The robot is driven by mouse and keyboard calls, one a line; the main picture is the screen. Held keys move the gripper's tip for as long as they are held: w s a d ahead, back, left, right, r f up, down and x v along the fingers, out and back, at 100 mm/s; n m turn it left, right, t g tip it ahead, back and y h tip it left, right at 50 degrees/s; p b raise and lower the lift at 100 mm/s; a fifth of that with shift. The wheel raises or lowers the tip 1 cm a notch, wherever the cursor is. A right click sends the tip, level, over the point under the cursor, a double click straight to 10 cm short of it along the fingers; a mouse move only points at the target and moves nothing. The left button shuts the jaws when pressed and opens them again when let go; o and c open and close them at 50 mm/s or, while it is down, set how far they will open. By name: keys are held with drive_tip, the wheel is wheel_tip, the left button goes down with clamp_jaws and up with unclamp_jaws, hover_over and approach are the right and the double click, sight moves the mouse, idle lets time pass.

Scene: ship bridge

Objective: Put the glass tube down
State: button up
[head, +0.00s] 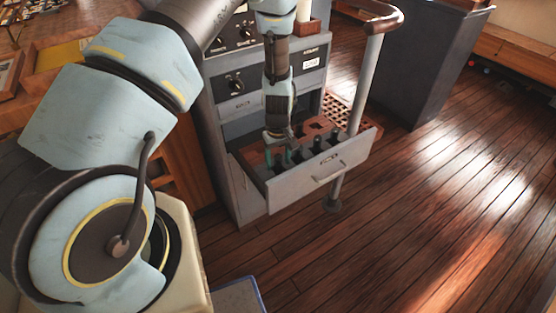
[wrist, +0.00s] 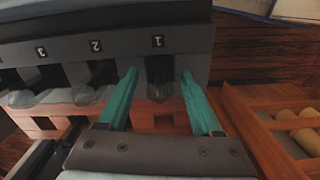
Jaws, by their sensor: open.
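My gripper (head: 279,156) is open above the left end of an open grey drawer (head: 318,183). In the wrist view its two teal fingers (wrist: 159,76) stand apart on either side of the slot marked 1. A clear, dark-looking glass tube (wrist: 160,90) shows in that slot, between the fingers, and neither finger visibly touches it. Other glassy rounded ends show at the slot marked 2 (wrist: 92,95) and the slot marked 3 (wrist: 32,97). In the head view my wrist and fingers partly hide the slot 1 end of the drawer.
The drawer projects from a grey console (head: 238,105) with knobs. A grey post with a wooden rail (head: 365,80) stands close by the drawer's right side. A wooden compartment with tan rolls (wrist: 290,125) lies right of the fingers in the wrist view. The plank floor (head: 440,220) is clear.

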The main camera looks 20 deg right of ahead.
wheel_tip(320, 180, up, 12)
drive_tip(key=b, duration=0.3)
drive_tip(key=shift+r, duration=0.15)
drive_tip(key=w+a+r, duration=0.3)
drive_tip(key=a+r, duration=0.6)
drive_tip(key=a, duration=0.5)
drive_tip(key=s+a+r, duration=0.3)
drive_tip(key=a, duration=0.5)
drive_tip(key=s+a+r+m+t, duration=0.1)
drive_tip(key=s+a+r, duration=0.3)
drive_tip(key=a, duration=0.4)
drive_tip(key=shift+m+t, duration=0.3)
drive_tip(key=shift+a, duration=0.1)
